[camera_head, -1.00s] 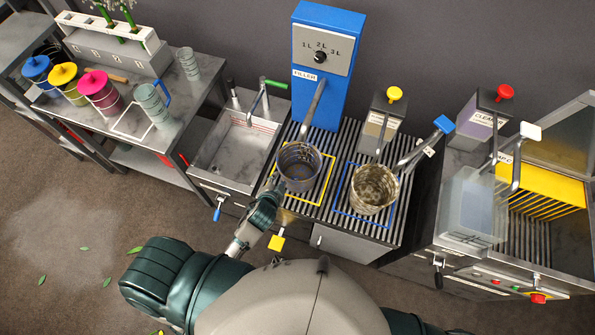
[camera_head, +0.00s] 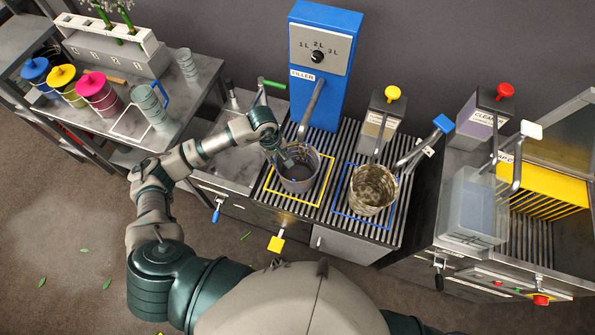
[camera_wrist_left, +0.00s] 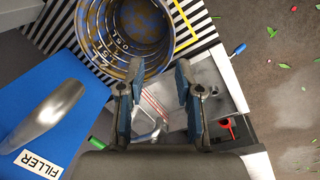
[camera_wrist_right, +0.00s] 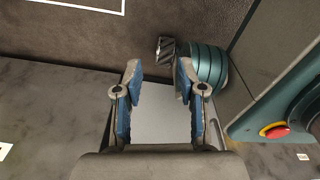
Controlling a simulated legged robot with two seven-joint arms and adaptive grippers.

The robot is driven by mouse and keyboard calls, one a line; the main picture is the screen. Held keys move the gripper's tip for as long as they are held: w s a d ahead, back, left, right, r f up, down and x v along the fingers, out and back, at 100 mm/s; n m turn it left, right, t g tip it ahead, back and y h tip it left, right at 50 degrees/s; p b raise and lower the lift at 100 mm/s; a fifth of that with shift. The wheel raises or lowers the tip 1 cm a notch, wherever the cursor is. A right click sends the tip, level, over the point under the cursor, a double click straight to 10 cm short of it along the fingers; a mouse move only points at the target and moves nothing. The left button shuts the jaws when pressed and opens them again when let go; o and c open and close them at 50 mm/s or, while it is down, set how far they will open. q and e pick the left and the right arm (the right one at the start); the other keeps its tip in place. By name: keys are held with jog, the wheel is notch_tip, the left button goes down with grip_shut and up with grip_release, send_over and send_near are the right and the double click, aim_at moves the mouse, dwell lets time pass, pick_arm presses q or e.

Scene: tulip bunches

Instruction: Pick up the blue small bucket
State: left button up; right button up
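The bluish-grey, rust-stained bucket (camera_head: 299,178) stands upright inside the yellow square on the slatted counter, under the blue filler's spout. In the left wrist view my left gripper (camera_wrist_left: 158,76) is open and empty, one finger over the bucket's opening and the other outside the rim. I cannot tell whether they touch it. My right gripper (camera_wrist_right: 158,72) is open and empty over the floor, out of the head view.
The blue filler (camera_head: 325,75) stands behind the bucket. A second dirty bucket (camera_head: 373,190) stands in the blue square to the right. A sink (camera_head: 225,165) lies left, partly behind my arm. Lidded blue, yellow and pink buckets (camera_head: 100,95) stand on the left table.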

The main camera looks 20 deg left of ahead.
aim_at(279, 170)
pick_arm(q)
jog(key=shift+y, duration=0.4)
jog(key=f, duration=0.7)
jog(key=w+a+f, duration=0.1)
jog(key=f, duration=0.3)
jog(key=shift+f, duration=0.35)
jog(key=f, duration=0.2)
jog(key=d+f, duration=0.1)
jog(key=f, duration=0.2)
jog(key=shift+d+f+p, duration=0.15)
jog(key=shift+p, duration=0.25)
pick_arm(e)
jog(key=shift+s+d, duration=0.15)
jog(key=shift+s, duration=0.85)
pick_arm(q)
jog(key=shift+c, duration=0.8)
grip_shut()
pick_arm(e)
jog(key=shift+w+r, duration=0.1)
